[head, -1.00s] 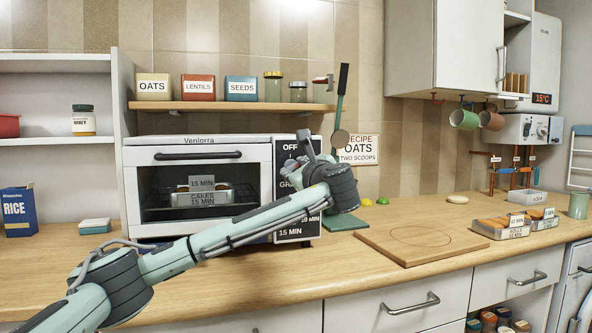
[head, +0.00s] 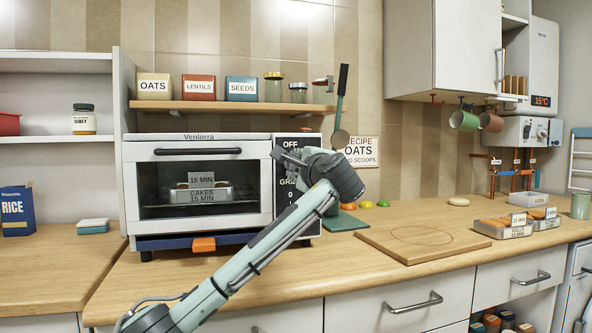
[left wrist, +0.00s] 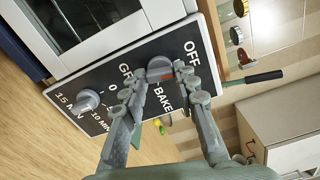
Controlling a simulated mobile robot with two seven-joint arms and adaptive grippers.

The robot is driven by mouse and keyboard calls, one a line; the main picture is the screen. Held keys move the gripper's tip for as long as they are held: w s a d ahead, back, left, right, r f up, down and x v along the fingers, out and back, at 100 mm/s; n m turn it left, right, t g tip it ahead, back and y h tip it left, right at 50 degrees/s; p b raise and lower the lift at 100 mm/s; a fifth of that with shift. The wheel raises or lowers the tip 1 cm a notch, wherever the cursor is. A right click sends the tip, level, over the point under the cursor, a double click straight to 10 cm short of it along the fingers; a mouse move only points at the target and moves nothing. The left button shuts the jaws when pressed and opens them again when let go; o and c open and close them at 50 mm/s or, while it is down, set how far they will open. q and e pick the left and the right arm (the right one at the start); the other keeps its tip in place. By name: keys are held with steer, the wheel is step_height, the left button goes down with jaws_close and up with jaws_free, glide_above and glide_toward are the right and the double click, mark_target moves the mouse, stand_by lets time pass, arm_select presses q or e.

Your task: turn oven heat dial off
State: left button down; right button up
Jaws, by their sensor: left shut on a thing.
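The white toaster oven (head: 262,150) stands on the counter with a dark control panel (left wrist: 112,84) on its right side. The grey upper heat dial (left wrist: 160,65) sits between the OFF, BAKE and partly hidden GRILL labels. My left gripper (left wrist: 159,77) is shut on this dial, one finger at each side. A reddish mark shows on the dial, but I cannot tell its exact setting. In the head view my left gripper (head: 284,156) is at the upper panel and hides the dial. My right gripper is in neither view.
A lower dial (left wrist: 86,100) sits by the minute labels. A shelf (head: 230,106) with boxes and jars is above the oven. A wooden board (head: 420,240) lies on the counter; the front counter is mostly clear.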

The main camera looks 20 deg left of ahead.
arm_select(q)
steer(key=shift+f+n, duration=0.1)
steer(key=shift+n, duration=1)
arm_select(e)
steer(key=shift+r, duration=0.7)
arm_select(q)
steer(key=shift+b, duration=0.3)
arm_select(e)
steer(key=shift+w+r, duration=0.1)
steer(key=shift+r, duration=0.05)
arm_select(q)
steer(key=c, duration=1.2)
jaws_free()
steer(key=shift+o, duration=0.2)
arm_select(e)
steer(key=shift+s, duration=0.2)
arm_select(q)
steer(key=v, duration=1.2)
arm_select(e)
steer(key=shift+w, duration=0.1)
